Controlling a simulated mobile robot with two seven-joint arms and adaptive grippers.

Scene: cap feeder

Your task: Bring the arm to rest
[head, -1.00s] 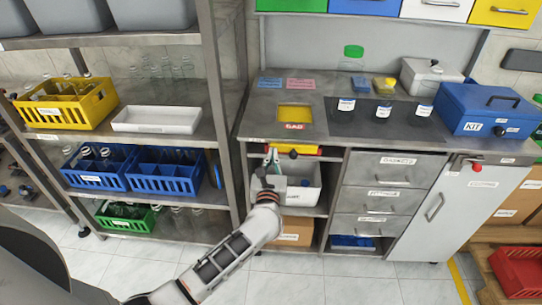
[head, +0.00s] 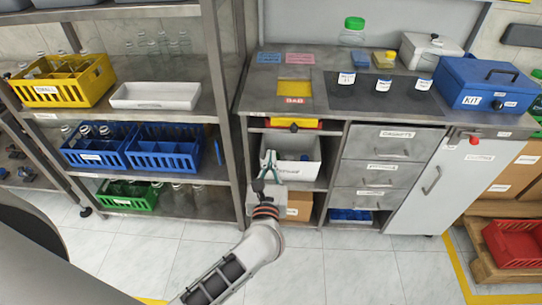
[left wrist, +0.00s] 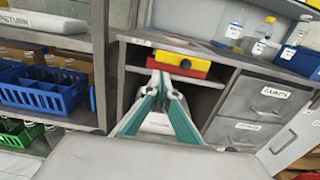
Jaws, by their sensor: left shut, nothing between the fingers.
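My left arm comes in from the bottom of the head view. Its gripper (head: 268,160) is shut and empty, with the tips close together. It is in front of the open shelf bay under the workbench (head: 262,103). Behind it stands a white bin (head: 305,149) on the bay's shelf. In the left wrist view the teal-sided fingers (left wrist: 163,85) point toward the bay, just below a red and yellow box (left wrist: 180,62). My right gripper is not in view.
A metal rack (head: 225,80) at the left holds a yellow crate (head: 65,92), blue crates (head: 165,178) and a green crate (head: 125,200). Drawers (head: 390,143) and a white cabinet door (head: 450,185) are right of the bay. The floor in front is clear.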

